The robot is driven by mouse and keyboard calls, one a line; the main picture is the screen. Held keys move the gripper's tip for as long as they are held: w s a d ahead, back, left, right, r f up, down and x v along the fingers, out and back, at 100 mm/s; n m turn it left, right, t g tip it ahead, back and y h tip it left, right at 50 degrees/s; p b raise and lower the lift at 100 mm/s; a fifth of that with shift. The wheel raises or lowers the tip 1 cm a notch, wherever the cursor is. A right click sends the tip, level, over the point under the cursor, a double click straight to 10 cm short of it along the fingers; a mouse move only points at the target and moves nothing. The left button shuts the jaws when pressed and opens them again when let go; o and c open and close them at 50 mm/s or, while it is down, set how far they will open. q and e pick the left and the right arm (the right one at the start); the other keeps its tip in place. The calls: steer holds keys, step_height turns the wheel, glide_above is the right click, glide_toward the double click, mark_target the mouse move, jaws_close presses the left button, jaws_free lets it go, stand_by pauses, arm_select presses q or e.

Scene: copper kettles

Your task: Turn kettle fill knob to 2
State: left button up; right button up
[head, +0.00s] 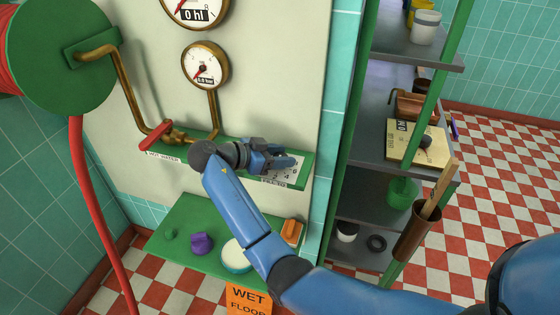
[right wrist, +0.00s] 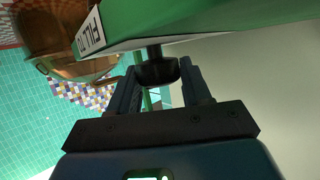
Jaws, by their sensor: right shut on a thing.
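The fill knob (right wrist: 157,72) is a dark round knob on a short shaft under the green panel in the right wrist view. My right gripper (head: 284,161) is at the pale dial plate (head: 291,172) on the right end of the green panel, and its two fingers are shut on the knob, one on each side. In the head view the gripper hides the knob and part of the dial, so I cannot read which number it points to. A label with FILL in part (right wrist: 90,32) shows on the panel's edge. My left gripper is not in view.
A red hot-water lever (head: 155,135) sits left on the same panel, below a pressure gauge (head: 205,65). A lower green shelf (head: 185,235) holds a purple object, a round tin and an orange block. A grey rack (head: 375,150) stands to the right.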

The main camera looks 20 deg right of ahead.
steer(key=shift+f, duration=0.15)
steer(key=shift+s, duration=0.1)
steer(key=o, duration=1)
steer(key=shift+c, duration=0.2)
steer(key=shift+a+r, duration=0.3)
steer(key=shift+a, duration=0.3)
steer(key=p+v, duration=0.1)
steer(key=v, duration=0.1)
steer(key=p+v, duration=0.2)
steer(key=shift+r, duration=0.4)
steer(key=shift+f+p+v, duration=0.15)
steer(key=shift+p+v, duration=1.15)
steer(key=shift+p, duration=1.15)
steer(key=shift+f+p+v, duration=0.1)
steer(key=shift+p+v, duration=1.2)
steer(key=shift+p, duration=1.1)
